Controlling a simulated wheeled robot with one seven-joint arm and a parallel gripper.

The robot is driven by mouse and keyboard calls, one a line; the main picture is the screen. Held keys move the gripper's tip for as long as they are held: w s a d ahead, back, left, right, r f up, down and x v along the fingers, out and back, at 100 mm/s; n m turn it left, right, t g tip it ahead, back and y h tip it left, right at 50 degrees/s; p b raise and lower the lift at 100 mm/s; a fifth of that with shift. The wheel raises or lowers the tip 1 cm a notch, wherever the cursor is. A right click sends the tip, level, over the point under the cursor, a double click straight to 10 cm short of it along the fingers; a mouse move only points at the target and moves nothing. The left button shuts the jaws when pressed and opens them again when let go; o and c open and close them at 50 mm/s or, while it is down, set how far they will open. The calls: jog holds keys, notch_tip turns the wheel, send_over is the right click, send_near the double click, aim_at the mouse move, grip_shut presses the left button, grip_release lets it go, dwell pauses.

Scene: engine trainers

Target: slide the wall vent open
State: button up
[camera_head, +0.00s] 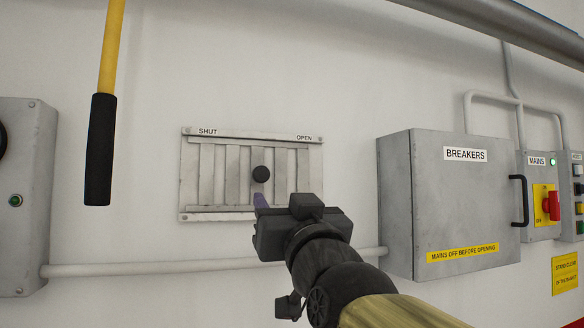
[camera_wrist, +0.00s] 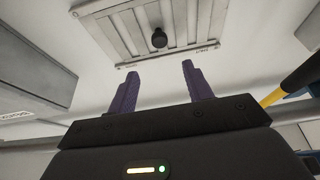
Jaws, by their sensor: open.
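The wall vent (camera_head: 218,178) is a grey slatted metal panel on the white wall, with SHUT printed at its top left and OPEN at its top right. Its round black knob (camera_head: 261,174) stands out near the middle of the panel. My gripper (camera_head: 262,200) is in front of the vent's lower part, just below the knob, and hides part of the lower edge. In the wrist view my gripper (camera_wrist: 157,82) has its two purple fingers apart with nothing between them. The knob (camera_wrist: 159,38) shows beyond the fingertips, apart from them.
A grey breaker box (camera_head: 450,215) with a black handle juts out to the right, beside the mains switch (camera_head: 546,203). A yellow pole with a black grip (camera_head: 100,150) hangs at left. A pipe (camera_head: 150,267) runs along the wall below the vent.

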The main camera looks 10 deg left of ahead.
aim_at(262, 175)
jog(key=p+x, duration=0.8)
jog(key=x, duration=0.6)
jog(key=shift+w+a+p, duration=0.15)
jog(key=shift+p, duration=0.15)
jog(key=shift+w+a, duration=0.2)
jog(key=shift+w, duration=0.15)
grip_shut()
